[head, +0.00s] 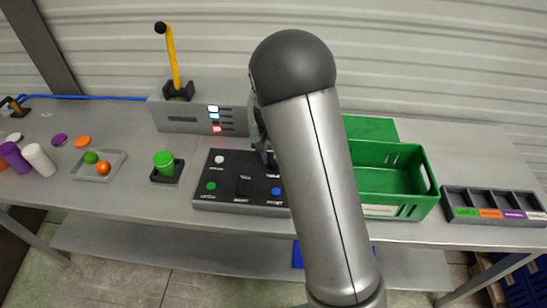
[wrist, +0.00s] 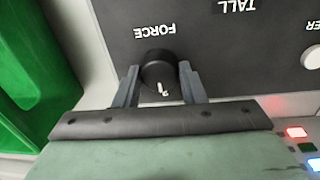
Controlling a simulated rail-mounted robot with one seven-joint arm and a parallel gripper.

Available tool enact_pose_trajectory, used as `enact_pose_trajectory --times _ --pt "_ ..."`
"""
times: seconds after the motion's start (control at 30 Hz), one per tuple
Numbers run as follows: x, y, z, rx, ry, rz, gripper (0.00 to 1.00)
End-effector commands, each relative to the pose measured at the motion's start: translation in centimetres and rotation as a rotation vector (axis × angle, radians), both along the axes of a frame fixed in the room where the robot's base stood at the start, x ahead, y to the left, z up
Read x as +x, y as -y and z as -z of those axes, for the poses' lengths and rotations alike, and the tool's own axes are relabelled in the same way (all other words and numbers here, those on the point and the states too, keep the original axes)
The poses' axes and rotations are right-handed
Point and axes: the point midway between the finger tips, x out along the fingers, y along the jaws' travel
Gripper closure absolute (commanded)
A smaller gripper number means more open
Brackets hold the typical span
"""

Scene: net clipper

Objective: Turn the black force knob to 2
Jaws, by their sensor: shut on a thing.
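The black force knob (wrist: 158,72) sits on the dark control panel below the label FORCE in the wrist view. A white pointer mark shows on its near side, but I cannot read any number by it. My gripper (wrist: 158,84) has one finger on each side of the knob and is shut on it. In the head view my arm hides the knob and most of the gripper. The control panel (head: 225,171) lies on the table there, with white, green and blue buttons and a black switch.
A grey machine box (head: 190,124) with a yellow lever (head: 172,60) stands behind the panel. A green crate (head: 425,207) is at the right, close beside the panel. A green cup (head: 164,162) stands at the left. A compartment tray (head: 474,192) lies far right.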

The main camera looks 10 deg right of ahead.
Motion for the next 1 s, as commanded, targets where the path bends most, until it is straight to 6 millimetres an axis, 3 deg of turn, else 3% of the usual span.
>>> enact_pose_trajectory --times 0.23,0.27,0.33,0.73,0.87,1.0 --pt "0.1 0.0 -0.1 0.000 0.003 0.000 0.86" --pt "0.1 0.0 -0.1 0.000 0.003 0.000 0.61" --pt "0.1 0.0 -0.1 0.000 0.003 -0.001 0.42" --pt "0.1 0.0 -0.7 0.000 0.003 -0.001 0.42" --pt "0.2 -0.2 -2.8 0.000 0.005 -0.001 0.42" --pt "0.3 -0.4 -6.1 0.001 0.008 -0.002 0.42"
